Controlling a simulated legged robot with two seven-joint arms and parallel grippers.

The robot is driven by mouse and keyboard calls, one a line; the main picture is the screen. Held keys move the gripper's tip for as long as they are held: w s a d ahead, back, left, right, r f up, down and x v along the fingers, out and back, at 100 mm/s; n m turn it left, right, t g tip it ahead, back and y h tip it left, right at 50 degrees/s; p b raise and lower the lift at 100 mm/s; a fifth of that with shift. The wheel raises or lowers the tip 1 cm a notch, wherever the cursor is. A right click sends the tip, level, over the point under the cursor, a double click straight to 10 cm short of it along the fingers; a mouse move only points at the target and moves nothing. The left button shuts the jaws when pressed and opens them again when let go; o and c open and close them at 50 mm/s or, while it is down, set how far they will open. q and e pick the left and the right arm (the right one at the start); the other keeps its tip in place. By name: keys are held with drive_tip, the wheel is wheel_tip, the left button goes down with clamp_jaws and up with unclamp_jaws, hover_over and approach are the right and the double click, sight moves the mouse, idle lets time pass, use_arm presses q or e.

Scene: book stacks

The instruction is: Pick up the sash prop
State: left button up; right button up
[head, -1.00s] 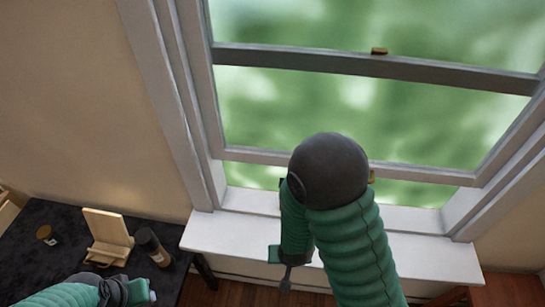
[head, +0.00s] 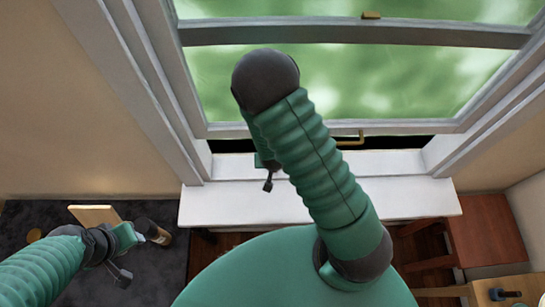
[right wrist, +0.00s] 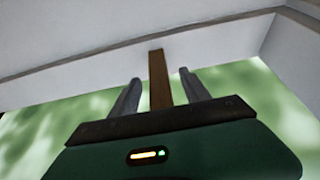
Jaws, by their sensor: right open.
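The sash prop, seen as a brown wooden stick (right wrist: 156,78), shows in the right wrist view. Its far end meets a white painted window rail (right wrist: 90,52); its near end is hidden behind my gripper's body. My right gripper (right wrist: 160,82) is open, with one finger on each side of the stick and gaps visible. In the head view my right arm reaches to the window sill (head: 400,166), and its gripper and the prop are mostly hidden. The lower sash (head: 420,126) is raised above the sill. My left gripper (head: 130,236) is at the lower left; its jaws are unclear.
A dark table (head: 60,212) at the left bears a wooden stand (head: 93,214), a brown bottle (head: 154,231) and a small round jar (head: 35,235). A brass sash handle (head: 352,138) sticks out right of my right arm. Wooden furniture (head: 490,228) stands at the right.

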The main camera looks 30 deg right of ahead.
drive_tip(key=w+d, duration=0.1)
drive_tip(key=w+d+p, duration=0.1)
drive_tip(key=shift+w+f+p, duration=0.25)
drive_tip(key=shift+w+p, duration=0.05)
drive_tip(key=shift+w+d+f, duration=0.15)
drive_tip(key=shift+w+f, duration=0.1)
drive_tip(key=shift+w, duration=0.1)
drive_tip(key=c, duration=1)
use_arm(q)
drive_tip(key=shift+v, duration=1.2)
use_arm(e)
drive_tip(key=shift+s+r, duration=0.15)
clamp_jaws()
